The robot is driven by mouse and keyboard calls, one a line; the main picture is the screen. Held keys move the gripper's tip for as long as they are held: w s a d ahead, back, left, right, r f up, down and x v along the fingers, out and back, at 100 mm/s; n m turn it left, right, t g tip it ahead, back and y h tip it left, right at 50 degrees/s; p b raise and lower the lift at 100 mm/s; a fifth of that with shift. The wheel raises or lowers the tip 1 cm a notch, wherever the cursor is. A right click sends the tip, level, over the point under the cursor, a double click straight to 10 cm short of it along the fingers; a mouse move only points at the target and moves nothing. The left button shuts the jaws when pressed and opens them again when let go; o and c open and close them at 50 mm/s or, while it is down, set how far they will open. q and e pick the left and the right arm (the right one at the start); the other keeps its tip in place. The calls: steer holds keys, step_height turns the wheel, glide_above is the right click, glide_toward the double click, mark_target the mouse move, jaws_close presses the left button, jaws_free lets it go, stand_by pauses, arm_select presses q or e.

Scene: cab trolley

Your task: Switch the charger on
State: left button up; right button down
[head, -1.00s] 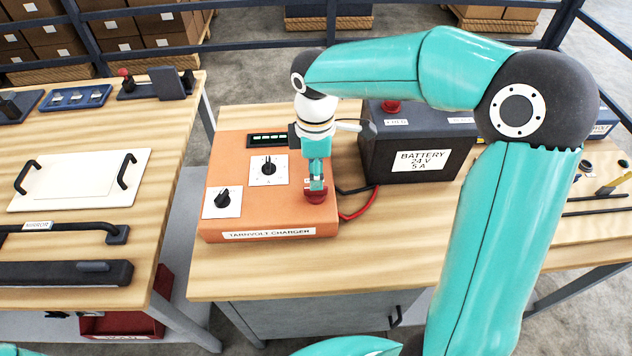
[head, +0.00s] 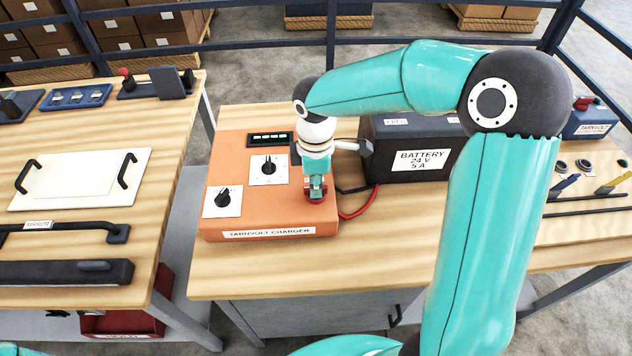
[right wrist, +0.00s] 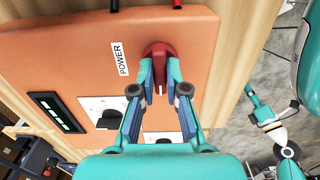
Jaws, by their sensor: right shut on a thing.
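The orange charger (head: 262,210) sits on the wooden bench, with its name label on the front face. It has two black knobs on white plates, the rear one (head: 268,168) and the front one (head: 222,197), and a display with green bars (head: 270,139). My right gripper (head: 316,190) points down at the charger's right side. In the right wrist view its fingers (right wrist: 160,85) are closed on a red knob (right wrist: 157,50) beside the POWER label (right wrist: 119,59). The fingers hide part of the knob.
A dark battery box (head: 415,148) stands right of the charger, joined by a red cable (head: 357,207) and a black one. The left table holds a white panel with handles (head: 80,180). The bench front (head: 300,275) is clear.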

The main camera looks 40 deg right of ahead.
steer(key=shift+d, duration=0.1)
steer(key=shift+m, duration=0.3)
steer(key=m+b, duration=0.2)
steer(key=m, duration=0.1)
steer(key=m+b, duration=0.1)
steer(key=m, duration=0.4)
steer(key=shift+b, duration=0.35)
steer(key=m+b, duration=0.1)
steer(key=m, duration=0.4)
steer(key=shift+b, duration=0.35)
steer(key=shift+m+b, duration=0.4)
steer(key=shift+m, duration=1.7)
steer(key=c, duration=1.2)
jaws_free()
